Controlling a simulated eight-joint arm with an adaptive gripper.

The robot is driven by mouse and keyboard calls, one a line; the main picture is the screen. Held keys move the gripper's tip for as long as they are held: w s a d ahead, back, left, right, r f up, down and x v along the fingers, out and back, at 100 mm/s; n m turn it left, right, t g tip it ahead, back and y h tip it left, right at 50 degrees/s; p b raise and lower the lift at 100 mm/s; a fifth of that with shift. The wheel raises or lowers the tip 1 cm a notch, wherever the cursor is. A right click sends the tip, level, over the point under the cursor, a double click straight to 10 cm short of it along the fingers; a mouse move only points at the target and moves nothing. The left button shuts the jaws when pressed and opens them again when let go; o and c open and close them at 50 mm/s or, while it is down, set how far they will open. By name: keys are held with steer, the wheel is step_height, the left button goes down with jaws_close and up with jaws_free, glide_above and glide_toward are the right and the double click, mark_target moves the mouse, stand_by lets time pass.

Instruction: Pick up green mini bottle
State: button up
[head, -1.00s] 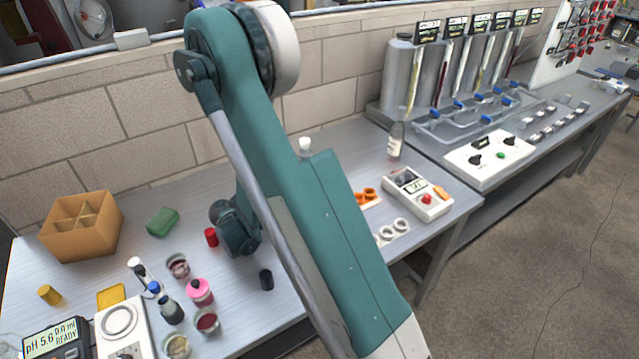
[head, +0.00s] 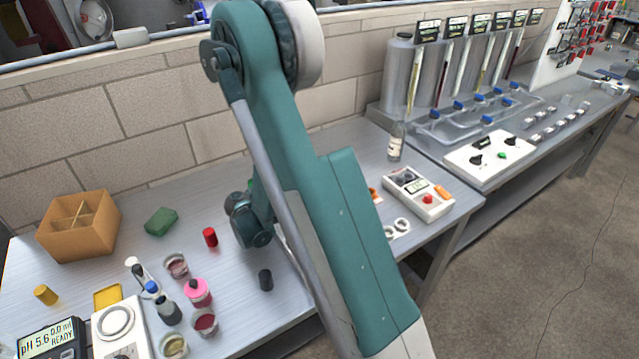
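I cannot make out a green mini bottle in the head view; it may be hidden behind my arm. A clear bottle with a pale label (head: 396,143) stands upright at the back right of the bench. My arm crosses the middle of the view, and its wrist part hangs over the bench. My gripper is hidden behind the arm, so its fingers do not show.
A divided cardboard box (head: 78,247) stands at the back left. Small cups, a pink-capped bottle (head: 198,292), a dark blue-capped bottle (head: 167,309), a red cylinder (head: 210,237) and a black cylinder (head: 265,280) stand left of my arm. A white meter (head: 418,195) lies to the right.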

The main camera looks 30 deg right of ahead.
stand_by(0.3)
jaws_close()
steer(key=shift+r, duration=0.1)
step_height(320, 180, up, 10)
steer(key=p, duration=0.2)
steer(key=shift+p, duration=0.35)
stand_by(0.4)
stand_by(0.5)
